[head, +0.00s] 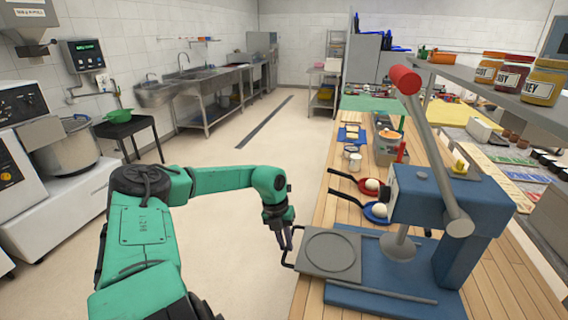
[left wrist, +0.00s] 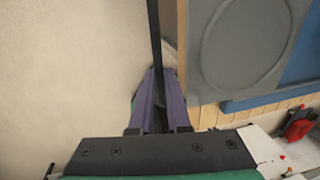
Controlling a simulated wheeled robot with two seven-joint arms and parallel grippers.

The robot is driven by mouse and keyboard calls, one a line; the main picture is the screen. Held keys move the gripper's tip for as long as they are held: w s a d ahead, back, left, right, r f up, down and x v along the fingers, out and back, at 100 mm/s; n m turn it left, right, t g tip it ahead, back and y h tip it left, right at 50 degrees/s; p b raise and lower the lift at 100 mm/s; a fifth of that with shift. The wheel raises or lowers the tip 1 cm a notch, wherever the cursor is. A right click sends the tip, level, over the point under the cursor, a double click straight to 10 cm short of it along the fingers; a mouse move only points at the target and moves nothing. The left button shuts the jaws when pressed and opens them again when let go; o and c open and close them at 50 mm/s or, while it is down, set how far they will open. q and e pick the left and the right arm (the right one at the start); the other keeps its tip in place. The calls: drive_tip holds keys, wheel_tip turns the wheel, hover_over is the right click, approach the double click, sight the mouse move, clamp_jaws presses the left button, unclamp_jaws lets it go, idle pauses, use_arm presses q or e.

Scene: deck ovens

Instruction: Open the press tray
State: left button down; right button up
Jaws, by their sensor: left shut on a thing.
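The blue dough press (head: 440,205) stands on the wooden counter, with a grey lever ending in a red knob (head: 404,79). Its grey press tray (head: 345,281) with a round recess sits to the left of the round press plate (head: 398,248) and reaches the counter's left edge. The tray's dark handle (head: 290,263) sticks out over the floor side. My left gripper (head: 287,243) is shut on this handle. In the left wrist view, the dark handle bar (left wrist: 154,40) runs between my purple fingers (left wrist: 160,105), with the tray (left wrist: 232,50) to the right. My right gripper is out of view.
Red and blue pans (head: 376,211) holding pale dough balls lie behind the tray. Containers and jars (head: 497,68) stand farther back and on the right shelf. The floor (head: 235,230) left of the counter is clear.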

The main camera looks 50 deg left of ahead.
use_arm(q)
drive_tip(key=c, duration=1.2)
unclamp_jaws()
drive_tip(key=shift+o, duration=0.2)
drive_tip(key=shift+r, duration=0.1)
wheel_tip(320, 180, up, 14)
drive_tip(key=s+a+b, duration=0.1)
drive_tip(key=a, duration=0.1)
drive_tip(key=shift+s+a, duration=0.15)
drive_tip(key=shift+s, duration=0.15)
